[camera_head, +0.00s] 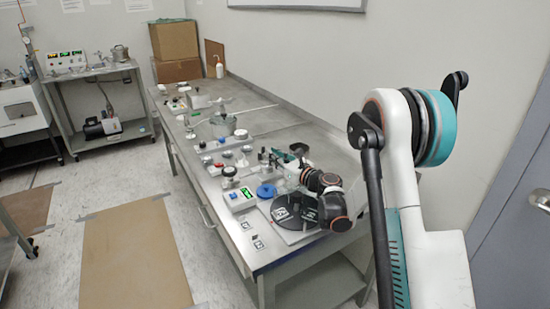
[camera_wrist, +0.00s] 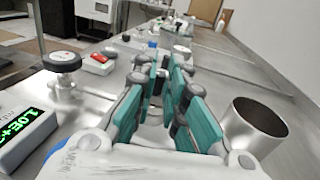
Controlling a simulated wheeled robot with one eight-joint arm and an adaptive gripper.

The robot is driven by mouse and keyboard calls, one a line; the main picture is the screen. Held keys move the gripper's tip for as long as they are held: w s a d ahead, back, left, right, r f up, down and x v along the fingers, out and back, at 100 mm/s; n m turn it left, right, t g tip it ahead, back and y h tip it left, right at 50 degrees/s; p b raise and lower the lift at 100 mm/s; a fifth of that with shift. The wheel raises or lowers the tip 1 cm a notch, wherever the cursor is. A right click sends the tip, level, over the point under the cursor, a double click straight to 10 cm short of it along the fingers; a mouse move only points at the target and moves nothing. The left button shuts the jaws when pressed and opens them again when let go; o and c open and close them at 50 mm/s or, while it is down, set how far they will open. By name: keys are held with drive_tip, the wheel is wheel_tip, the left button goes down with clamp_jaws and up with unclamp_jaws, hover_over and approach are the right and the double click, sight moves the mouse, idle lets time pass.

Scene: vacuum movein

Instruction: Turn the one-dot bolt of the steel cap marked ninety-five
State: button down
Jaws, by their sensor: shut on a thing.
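My gripper (camera_head: 284,160) is low over the right part of the steel bench in the head view. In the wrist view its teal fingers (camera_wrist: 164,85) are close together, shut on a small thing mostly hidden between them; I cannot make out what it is. I cannot read a ninety-five or see a one-dot mark in either view. An open-topped steel cylinder (camera_wrist: 256,126) stands just right of the fingers in the wrist view. A round dark-topped metal piece (camera_wrist: 62,66) stands to the left, apart from the fingers.
A box with a lit green display (camera_head: 241,196) and a blue round piece (camera_head: 266,191) sit near my gripper. A red-topped piece (camera_wrist: 101,60) shows beyond the display. The wall runs along the bench's right side.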

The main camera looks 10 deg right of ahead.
drive_tip(key=c, duration=1.6)
unclamp_jaws()
drive_tip(key=shift+c, duration=0.2)
drive_tip(key=v, duration=1.2)
